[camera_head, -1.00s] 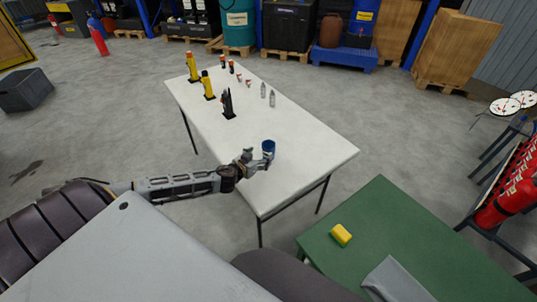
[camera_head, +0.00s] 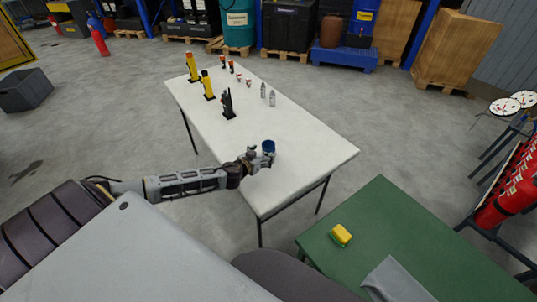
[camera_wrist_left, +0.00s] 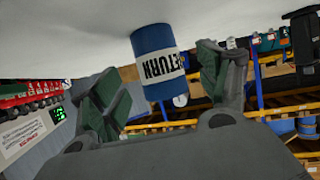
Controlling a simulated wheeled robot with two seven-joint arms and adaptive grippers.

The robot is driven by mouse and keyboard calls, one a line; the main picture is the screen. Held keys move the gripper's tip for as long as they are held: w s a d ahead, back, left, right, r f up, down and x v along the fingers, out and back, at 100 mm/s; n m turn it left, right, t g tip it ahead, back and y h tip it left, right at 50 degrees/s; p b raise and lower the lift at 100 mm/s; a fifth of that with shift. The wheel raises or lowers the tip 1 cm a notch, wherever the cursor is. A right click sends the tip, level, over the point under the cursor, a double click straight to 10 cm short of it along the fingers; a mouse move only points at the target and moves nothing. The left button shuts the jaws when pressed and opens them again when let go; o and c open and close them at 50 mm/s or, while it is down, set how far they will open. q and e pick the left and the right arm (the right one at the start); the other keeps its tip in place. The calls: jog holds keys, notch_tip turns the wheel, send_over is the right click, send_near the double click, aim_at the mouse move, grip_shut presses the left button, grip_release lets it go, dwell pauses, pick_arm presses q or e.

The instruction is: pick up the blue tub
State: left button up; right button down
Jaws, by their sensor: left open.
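The blue tub (camera_head: 269,146) stands on the white table (camera_head: 310,151) near its front end. In the left wrist view the tub (camera_wrist_left: 155,45) shows blue with a white band lettered "RETURN". My left gripper (camera_head: 262,158) reaches in from the left, right at the tub, and covers part of its lower side in the head view. In the left wrist view its two fingers (camera_wrist_left: 163,100) are spread apart, with the tub ahead of and between them. I cannot tell whether a finger touches it. My right gripper is not in view.
Two yellow-and-black devices (camera_head: 208,86), a dark radio-like item (camera_head: 228,105) and two grey bottles (camera_head: 272,99) stand farther back on the white table. A green table (camera_head: 420,240) with a yellow sponge (camera_head: 341,235) and grey cloth (camera_head: 398,282) is at the lower right.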

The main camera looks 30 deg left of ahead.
aim_at(265, 152)
pick_arm(q)
jog(key=shift+w, duration=0.45)
jog(key=shift+w+f, duration=0.1)
jog(key=shift+w, duration=0.3)
jog(key=shift+w+f+p, duration=0.1)
jog(key=shift+w+p, duration=0.2)
jog(key=shift+w, duration=0.5)
jog(key=shift+x, duration=0.8)
jog(key=shift+w+f, duration=0.15)
jog(key=shift+c, duration=0.2)
jog(key=c, duration=0.9)
jog(key=shift+c, duration=1.6)
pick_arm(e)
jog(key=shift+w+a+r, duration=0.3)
